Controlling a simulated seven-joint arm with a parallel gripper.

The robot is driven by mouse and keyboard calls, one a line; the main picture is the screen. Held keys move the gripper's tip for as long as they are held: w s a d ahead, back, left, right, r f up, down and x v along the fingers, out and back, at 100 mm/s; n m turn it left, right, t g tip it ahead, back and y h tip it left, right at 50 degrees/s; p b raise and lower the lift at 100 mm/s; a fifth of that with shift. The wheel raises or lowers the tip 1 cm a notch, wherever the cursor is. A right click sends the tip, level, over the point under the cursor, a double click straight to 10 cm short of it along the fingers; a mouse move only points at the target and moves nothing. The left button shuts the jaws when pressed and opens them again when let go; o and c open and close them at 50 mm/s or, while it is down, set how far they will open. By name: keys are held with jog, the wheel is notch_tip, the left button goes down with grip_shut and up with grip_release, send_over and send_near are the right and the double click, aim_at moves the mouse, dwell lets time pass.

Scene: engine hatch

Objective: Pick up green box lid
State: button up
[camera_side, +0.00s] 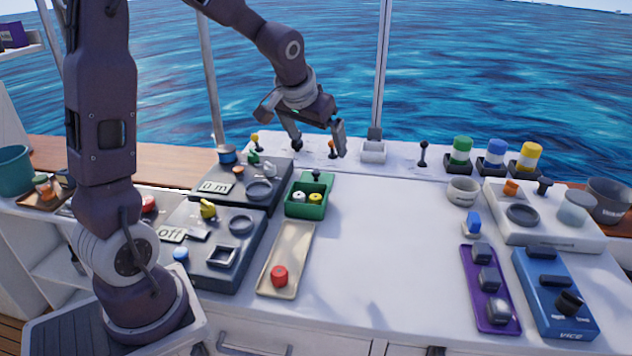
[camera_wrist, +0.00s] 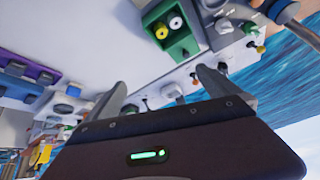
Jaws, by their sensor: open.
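The green box (camera_side: 305,208) stands on the white counter near the middle, with a white and a yellow round piece in its open front part. A green lid-like part with a dark knob (camera_side: 317,176) is at its back; I cannot tell whether it is separate. In the wrist view the green box (camera_wrist: 153,30) is at the top, with the green part and dark knob (camera_wrist: 184,48) beside the round pieces. My gripper (camera_side: 318,140) is open and empty, fingers pointing down, above and behind the box. Its fingers also show in the wrist view (camera_wrist: 162,82).
Dark control panels (camera_side: 215,225) lie left of the box. A beige tray (camera_side: 290,255) with a red piece (camera_side: 279,276) is in front. Small levers (camera_side: 422,154) line the back ledge. Purple (camera_side: 488,300) and blue (camera_side: 555,290) panels stand right. The counter's middle is clear.

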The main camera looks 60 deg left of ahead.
aim_at(315, 174)
jog(key=w+a+f, duration=0.2)
jog(key=a+f, duration=0.2)
jog(key=w+a+f+n, duration=0.1)
jog(key=w+a+f, duration=0.1)
jog(key=a+f, duration=0.2)
jog(key=w+a+f+n, duration=0.1)
jog(key=w+a+f, duration=0.2)
jog(key=a+f, duration=0.2)
jog(key=shift+f, duration=0.5)
jog(key=x, duration=0.7)
jog(key=shift+a+f, duration=0.1)
jog(key=shift+a, duration=0.05)
jog(key=c, duration=1)
